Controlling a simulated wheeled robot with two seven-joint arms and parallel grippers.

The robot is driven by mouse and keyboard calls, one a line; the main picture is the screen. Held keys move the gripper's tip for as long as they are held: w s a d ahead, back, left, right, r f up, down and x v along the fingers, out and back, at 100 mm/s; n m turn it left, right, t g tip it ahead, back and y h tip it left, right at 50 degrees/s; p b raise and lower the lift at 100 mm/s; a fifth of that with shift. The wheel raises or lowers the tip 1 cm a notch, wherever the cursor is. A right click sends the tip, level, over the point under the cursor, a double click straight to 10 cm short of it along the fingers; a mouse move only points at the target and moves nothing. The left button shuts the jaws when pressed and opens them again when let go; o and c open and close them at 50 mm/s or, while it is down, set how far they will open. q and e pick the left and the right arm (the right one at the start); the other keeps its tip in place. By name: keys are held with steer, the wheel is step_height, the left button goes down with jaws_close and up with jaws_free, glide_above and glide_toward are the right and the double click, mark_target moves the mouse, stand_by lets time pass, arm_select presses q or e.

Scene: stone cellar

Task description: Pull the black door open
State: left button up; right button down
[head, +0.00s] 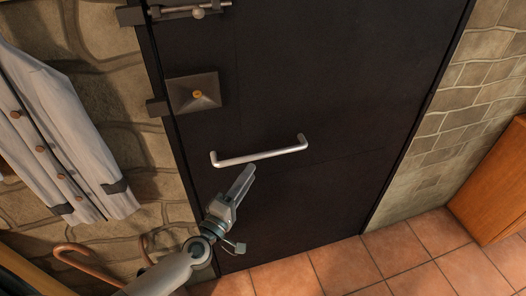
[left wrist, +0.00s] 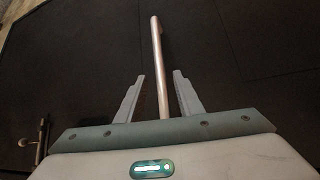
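The black door (head: 300,80) fills the middle of the head view and looks shut in its frame. Its silver bar handle (head: 259,156) runs roughly level across it. My left gripper (head: 243,180) is just below the handle's left half in the head view, fingers pointing up toward it. In the left wrist view the gripper (left wrist: 158,90) is open, and the handle (left wrist: 162,60) runs lengthwise between its two fingers with a gap on each side. I cannot tell how deep the bar lies between them. My right gripper is in neither view.
A bolt (head: 198,10) and a square lock plate (head: 194,93) sit on the door's left side. A pale coat (head: 65,140) hangs on the stone wall at left. A wooden cabinet (head: 497,190) stands at right. Tiled floor (head: 345,265) in front is clear.

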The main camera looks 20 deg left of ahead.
mark_target(260, 158)
arm_select(q)
steer(key=p+x, duration=0.1)
steer(key=x, duration=0.8)
steer(key=shift+w, duration=0.25)
jaws_close()
